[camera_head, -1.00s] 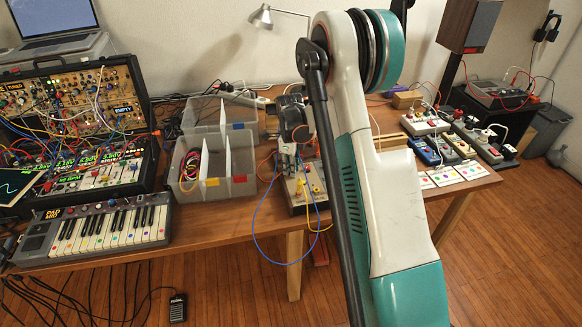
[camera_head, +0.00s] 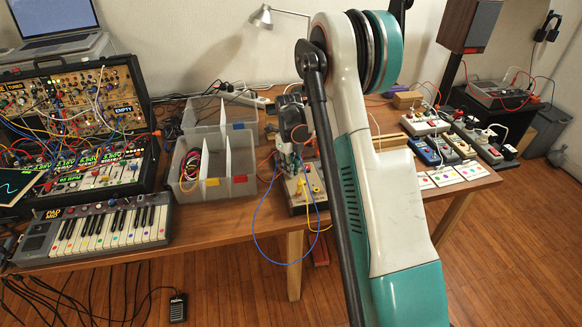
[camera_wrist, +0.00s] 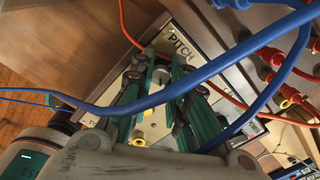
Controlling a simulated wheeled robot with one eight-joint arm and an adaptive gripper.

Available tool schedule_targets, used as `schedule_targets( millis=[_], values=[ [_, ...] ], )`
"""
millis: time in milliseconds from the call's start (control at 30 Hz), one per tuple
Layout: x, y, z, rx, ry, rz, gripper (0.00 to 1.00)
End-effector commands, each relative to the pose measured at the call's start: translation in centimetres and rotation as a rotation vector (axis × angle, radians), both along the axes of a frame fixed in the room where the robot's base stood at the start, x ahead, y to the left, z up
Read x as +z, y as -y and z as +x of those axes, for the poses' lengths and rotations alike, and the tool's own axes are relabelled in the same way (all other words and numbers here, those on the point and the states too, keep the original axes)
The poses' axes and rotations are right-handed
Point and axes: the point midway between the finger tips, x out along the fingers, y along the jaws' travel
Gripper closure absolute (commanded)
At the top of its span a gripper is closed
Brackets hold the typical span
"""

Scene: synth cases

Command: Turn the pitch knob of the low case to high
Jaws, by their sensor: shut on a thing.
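The low case (camera_head: 304,205) stands at the front edge of the table, with yellow plugs and a blue cable on it. In the wrist view its pale panel (camera_wrist: 207,46) carries the printed word PITCH. The grey pitch knob (camera_wrist: 160,76) sits beside that word, between the green fingers of my gripper (camera_wrist: 158,80). My gripper is shut on the knob. A blue cable (camera_wrist: 205,88) crosses in front of the fingers and hides part of them. In the head view my gripper (camera_head: 287,160) is over the case, and the knob cannot be made out.
A divided bin (camera_head: 240,187) with cables stands left of the low case. A keyboard (camera_head: 100,232) and a large patched case (camera_head: 85,185) are farther left. Several small boxes (camera_head: 440,150) and cards lie at the right. An orange cable (camera_wrist: 190,75) runs across the panel.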

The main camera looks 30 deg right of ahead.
Motion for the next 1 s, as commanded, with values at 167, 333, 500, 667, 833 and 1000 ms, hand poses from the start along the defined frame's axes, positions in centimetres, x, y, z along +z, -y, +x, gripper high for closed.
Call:
schedule_targets(
  millis=[167,333,500,667,833,1000],
  values=[
    [0.0,0.0,0.1,0.000,0.002,0.001,1.00],
    [0.0,0.0,0.1,0.001,0.002,0.001,0.64],
    [0.0,0.0,0.1,0.001,0.002,0.001,0.62],
    [0.1,0.0,0.0,0.001,0.001,0.000,0.62],
    [1.3,0.0,0.0,0.001,0.001,0.000,0.62],
    [4.5,-0.2,0.0,0.001,0.001,0.000,0.62]
  ],
)
